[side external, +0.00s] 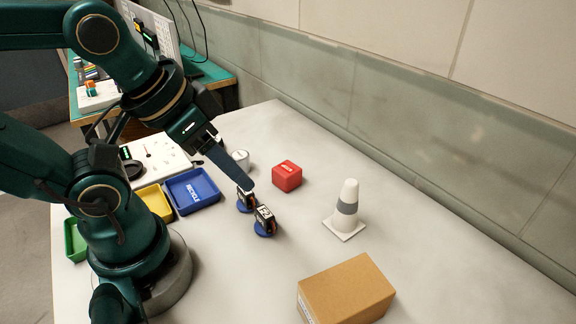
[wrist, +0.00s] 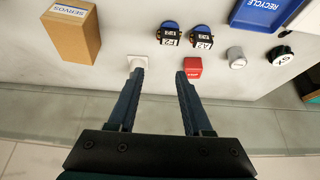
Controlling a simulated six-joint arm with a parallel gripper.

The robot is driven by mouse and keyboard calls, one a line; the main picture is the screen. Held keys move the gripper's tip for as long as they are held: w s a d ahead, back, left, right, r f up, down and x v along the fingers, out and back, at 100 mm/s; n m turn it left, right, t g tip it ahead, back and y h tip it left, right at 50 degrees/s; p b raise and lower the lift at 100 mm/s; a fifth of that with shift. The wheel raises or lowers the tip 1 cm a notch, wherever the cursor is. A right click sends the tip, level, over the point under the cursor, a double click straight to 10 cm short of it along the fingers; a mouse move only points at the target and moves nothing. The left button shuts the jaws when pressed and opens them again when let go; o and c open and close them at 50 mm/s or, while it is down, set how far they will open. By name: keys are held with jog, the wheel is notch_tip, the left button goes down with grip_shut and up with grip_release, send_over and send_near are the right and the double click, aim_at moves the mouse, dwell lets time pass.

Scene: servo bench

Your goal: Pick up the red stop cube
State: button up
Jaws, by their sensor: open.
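The red stop cube (side external: 287,176) sits on the pale bench, right of my gripper (side external: 249,186) in the side view. Its white lettering shows on top. In the wrist view the red cube (wrist: 193,67) lies at the tip of the right finger, not between the fingers. My gripper (wrist: 159,73) is open, its two dark fingers well apart and nothing held between them. In the side view the fingers line up as one, and they overlap the rear servo, so their height above it is hard to tell.
Two servos with blue bases (side external: 264,222) stand near the fingertips. A white-and-grey cone (side external: 346,210) stands to the right, a cardboard box (side external: 346,290) in front. A white cylinder (side external: 240,157) and blue recycle tray (side external: 192,190) lie left of the cube. Behind it runs a wall.

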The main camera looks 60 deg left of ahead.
jog(key=o, duration=0.8)
